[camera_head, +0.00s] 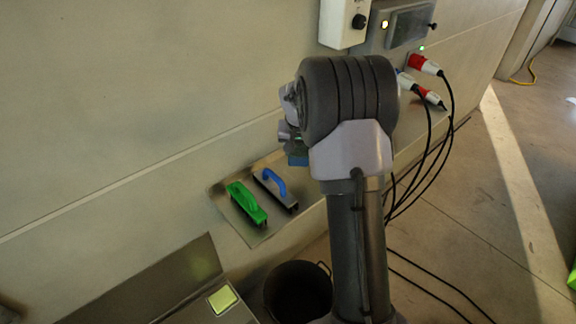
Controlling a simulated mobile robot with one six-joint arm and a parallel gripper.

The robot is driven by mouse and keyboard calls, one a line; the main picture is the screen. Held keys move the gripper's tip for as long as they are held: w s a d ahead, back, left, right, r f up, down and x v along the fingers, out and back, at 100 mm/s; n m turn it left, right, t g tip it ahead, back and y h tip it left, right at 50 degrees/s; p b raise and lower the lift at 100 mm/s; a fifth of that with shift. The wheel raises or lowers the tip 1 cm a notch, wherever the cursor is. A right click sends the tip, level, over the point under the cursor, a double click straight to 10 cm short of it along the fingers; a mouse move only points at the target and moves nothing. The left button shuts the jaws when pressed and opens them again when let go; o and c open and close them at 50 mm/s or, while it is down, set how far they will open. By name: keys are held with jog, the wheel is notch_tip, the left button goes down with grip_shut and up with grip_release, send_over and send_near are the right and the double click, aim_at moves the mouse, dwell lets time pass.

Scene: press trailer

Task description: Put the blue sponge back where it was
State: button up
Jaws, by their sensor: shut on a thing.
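My gripper (294,146) shows in part at the left of my arm's big dark joint, above the right end of a metal tray (236,231). My arm hides the rest of the sponge and most of the fingers. I cannot tell how far the sponge is above the surface below it.
A green-handled float (247,203) and a blue-handled float (275,187) lie on the tray. A yellow-green pad (222,299) lies on the lower left surface. A dark bucket (298,292) stands below. Black cables (447,120) hang from red-and-white plugs (424,64) at right.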

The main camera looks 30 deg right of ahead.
aim_at(299, 178)
jog(key=shift+f, duration=0.4)
jog(key=f+b, duration=0.1)
jog(key=f, duration=0.2)
jog(key=f+b, duration=0.1)
jog(key=f, duration=0.2)
jog(key=f+b, duration=0.2)
jog(key=f, duration=0.1)
jog(key=shift+s, duration=0.35)
jog(key=shift+r, duration=0.15)
jog(key=o, duration=1.3)
